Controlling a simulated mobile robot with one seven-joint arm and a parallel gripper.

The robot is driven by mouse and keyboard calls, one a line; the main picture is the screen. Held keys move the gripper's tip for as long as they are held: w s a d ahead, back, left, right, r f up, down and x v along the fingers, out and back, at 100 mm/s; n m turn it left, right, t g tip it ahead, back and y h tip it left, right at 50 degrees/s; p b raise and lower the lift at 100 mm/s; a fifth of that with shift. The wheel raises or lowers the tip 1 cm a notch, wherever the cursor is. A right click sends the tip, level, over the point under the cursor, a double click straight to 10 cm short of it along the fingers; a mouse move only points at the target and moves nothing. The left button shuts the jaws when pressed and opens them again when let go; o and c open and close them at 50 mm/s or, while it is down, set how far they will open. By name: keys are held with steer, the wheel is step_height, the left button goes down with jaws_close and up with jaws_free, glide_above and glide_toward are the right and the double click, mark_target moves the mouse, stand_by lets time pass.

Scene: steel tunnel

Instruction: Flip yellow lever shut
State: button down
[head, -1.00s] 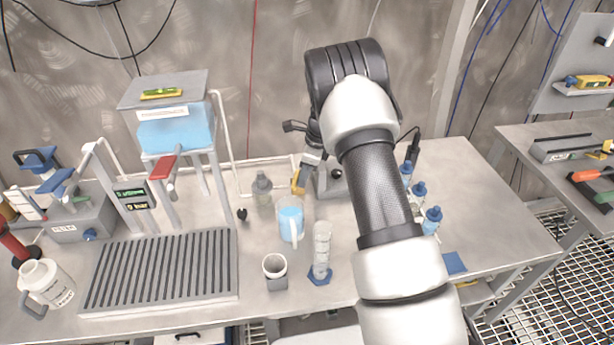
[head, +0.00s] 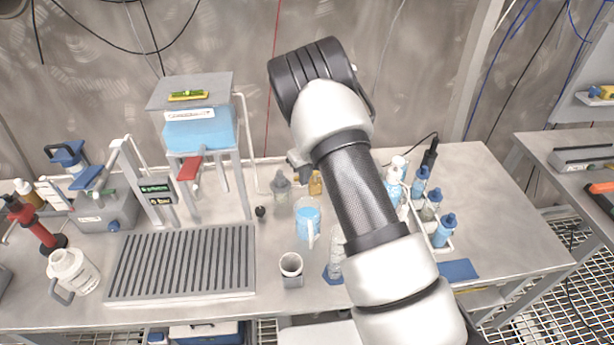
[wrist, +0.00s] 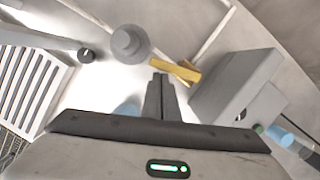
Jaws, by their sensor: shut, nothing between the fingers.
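The yellow lever (wrist: 178,70) shows in the wrist view as a short yellow bar. It sticks out leftward from beside a grey box (wrist: 238,85). In the head view a yellow part (head: 316,184) shows just left of my arm, while the grey box is hidden behind the arm. My gripper (wrist: 161,78) is shut and empty, its narrow fingertips close to the left end of the lever. I cannot tell whether they touch it. In the head view my gripper is mostly hidden by my arm.
A grey-capped bottle (wrist: 130,43) stands left of the lever. A beaker of blue liquid (head: 307,220), a grey cup (head: 291,268) and a slatted tray (head: 182,262) stand nearby. A red lever (head: 188,168) is under the blue tank. Blue-capped bottles (head: 432,205) stand right of my arm.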

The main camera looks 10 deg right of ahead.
steer(key=shift+w+a, duration=0.5)
steer(key=shift+w, duration=0.05)
steer(key=shift+w+a+r, duration=0.15)
steer(key=shift+w, duration=0.05)
stand_by(0.4)
